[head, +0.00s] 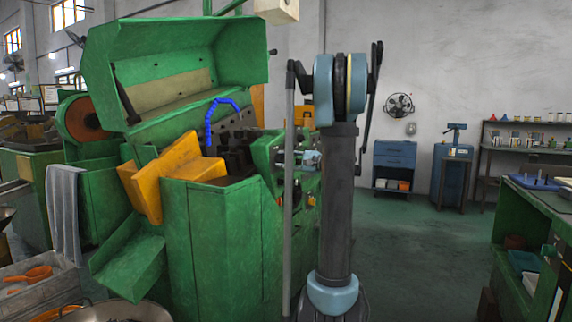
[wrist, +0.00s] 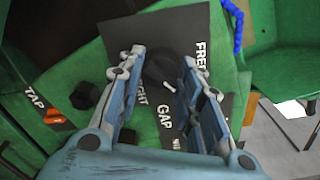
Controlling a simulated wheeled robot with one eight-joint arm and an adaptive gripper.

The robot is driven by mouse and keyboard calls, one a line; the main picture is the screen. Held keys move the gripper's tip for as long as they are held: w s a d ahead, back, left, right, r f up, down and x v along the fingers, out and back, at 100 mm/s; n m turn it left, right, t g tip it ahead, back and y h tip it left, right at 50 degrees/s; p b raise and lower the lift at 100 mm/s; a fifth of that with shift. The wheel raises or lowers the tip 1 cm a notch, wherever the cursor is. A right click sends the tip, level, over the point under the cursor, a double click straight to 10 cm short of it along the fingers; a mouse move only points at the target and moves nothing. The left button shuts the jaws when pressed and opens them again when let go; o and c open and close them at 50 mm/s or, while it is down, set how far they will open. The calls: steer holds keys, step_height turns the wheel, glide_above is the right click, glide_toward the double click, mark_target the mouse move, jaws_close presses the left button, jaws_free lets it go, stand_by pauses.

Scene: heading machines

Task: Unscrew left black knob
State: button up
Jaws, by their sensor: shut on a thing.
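In the wrist view, the two fingers of my gripper (wrist: 163,60) stand on either side of a round black knob (wrist: 158,70) with a small pale handle or mark. The knob sits on a dark label plate (wrist: 178,33) with white lettering, including "GAP". My gripper is shut on this knob. A second black knob (wrist: 84,95) sits on the green panel to the left, outside the fingers. In the head view, my gripper (head: 310,160) is at the machine's green side panel, and the held knob is too small to make out there.
An orange knob (wrist: 54,117) sits near the "TAP" label. A blue hose (wrist: 234,25) bends at the upper right. In the head view, the green machine (head: 220,240) has a raised lid (head: 170,60) and an orange chute (head: 160,175). Open floor (head: 420,250) lies to the right.

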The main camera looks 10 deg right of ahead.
steer(key=n, duration=0.5)
steer(key=shift+s+a+n, duration=0.15)
steer(key=shift+n, duration=2.35)
steer(key=o, duration=1.1)
steer(key=shift+c, duration=0.2)
steer(key=v, duration=1.2)
